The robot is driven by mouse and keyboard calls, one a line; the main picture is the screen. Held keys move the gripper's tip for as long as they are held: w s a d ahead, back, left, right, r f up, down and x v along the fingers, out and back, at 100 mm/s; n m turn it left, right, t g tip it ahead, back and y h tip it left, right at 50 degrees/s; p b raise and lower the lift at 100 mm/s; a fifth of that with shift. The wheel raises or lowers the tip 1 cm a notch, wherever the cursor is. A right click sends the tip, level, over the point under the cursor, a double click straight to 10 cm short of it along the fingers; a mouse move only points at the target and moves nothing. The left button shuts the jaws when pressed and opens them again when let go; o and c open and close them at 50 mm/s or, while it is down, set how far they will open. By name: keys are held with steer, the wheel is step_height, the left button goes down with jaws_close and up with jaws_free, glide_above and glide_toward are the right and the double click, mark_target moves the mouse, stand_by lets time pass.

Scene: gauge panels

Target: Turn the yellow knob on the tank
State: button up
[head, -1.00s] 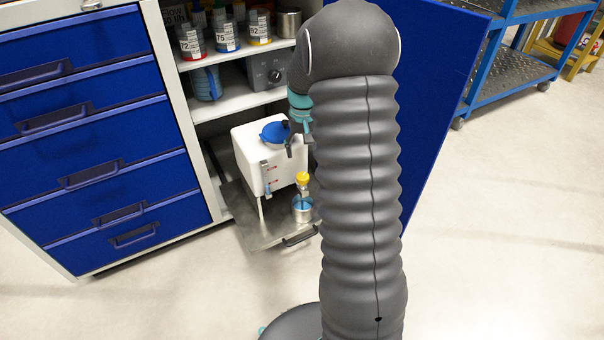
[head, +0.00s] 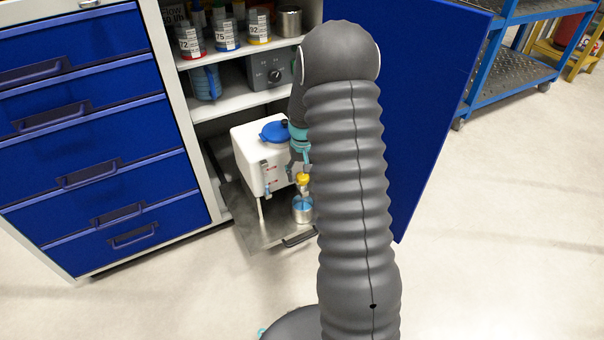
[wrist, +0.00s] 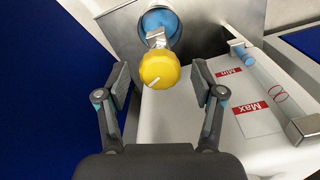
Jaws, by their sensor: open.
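The yellow knob (wrist: 159,69) sits between the fingers of my open gripper (wrist: 160,82) in the wrist view, with a gap on each side. A white line marks its face. In the head view the knob (head: 302,179) is on the front of the white tank (head: 246,152), just below my gripper (head: 300,172). The tank has a blue lid (head: 274,131) and red Min and Max labels (wrist: 254,107). A metal cup with blue contents (head: 303,214) stands below the knob. My arm hides the tank's right side in the head view.
The tank stands on a pulled-out metal tray (head: 262,234) in an open cabinet. A blue door (head: 425,90) stands open to the right, close to my arm. Shelves above hold labelled cans (head: 227,37) and a grey box (head: 268,73). The floor is clear.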

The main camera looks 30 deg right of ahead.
mark_target(303, 175)
steer(key=c, duration=1.2)
steer(key=shift+o, duration=0.3)
steer(key=shift+m, duration=2.8)
steer(key=o, duration=1.1)
steer(key=shift+o, duration=0.2)
step_height(303, 175, up, 12)
